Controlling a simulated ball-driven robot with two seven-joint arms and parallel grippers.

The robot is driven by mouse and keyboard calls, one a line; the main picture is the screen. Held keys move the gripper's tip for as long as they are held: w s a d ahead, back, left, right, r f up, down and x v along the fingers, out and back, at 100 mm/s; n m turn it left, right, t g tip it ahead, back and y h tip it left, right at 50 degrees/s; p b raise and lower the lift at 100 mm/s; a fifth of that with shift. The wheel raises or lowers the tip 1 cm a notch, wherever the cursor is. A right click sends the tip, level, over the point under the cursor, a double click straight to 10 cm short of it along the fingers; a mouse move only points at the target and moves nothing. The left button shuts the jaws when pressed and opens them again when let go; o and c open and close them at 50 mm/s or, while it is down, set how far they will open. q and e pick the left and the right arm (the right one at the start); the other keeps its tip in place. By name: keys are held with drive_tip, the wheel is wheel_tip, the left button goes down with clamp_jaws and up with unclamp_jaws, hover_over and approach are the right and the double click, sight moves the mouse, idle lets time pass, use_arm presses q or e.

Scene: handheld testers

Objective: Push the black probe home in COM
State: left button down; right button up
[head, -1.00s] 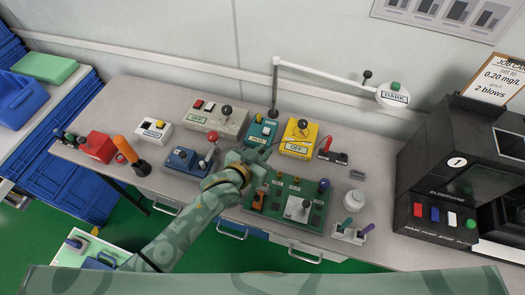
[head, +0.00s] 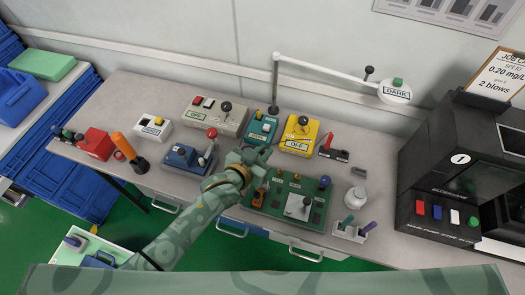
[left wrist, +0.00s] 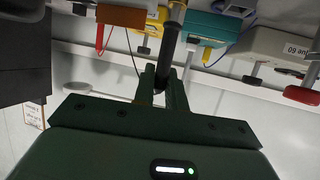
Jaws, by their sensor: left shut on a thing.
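My left gripper (head: 260,155) is at the front of the yellow meter (head: 299,138), which has a dial and an OFF display. In the left wrist view its fingers (left wrist: 164,84) are shut on a dark rod, the black probe (left wrist: 171,42), whose far end runs out of the top of the picture. The COM socket cannot be made out, and I cannot tell whether the probe tip is in it. My right gripper is not in view.
A teal tester (head: 262,128) is close behind my left gripper. A green board with knobs (head: 277,214) lies in front. A black cabinet (head: 425,160) stands at far right.

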use_arm(q)
drive_tip(key=shift+f, duration=0.3)
drive_tip(key=c, duration=1.3)
unclamp_jaws()
drive_tip(key=shift+c, duration=0.2)
drive_tip(key=p+v, duration=0.4)
drive_tip(key=v, duration=1.2)
drive_tip(key=shift+s, duration=0.2)
drive_tip(key=shift+r, duration=0.1)
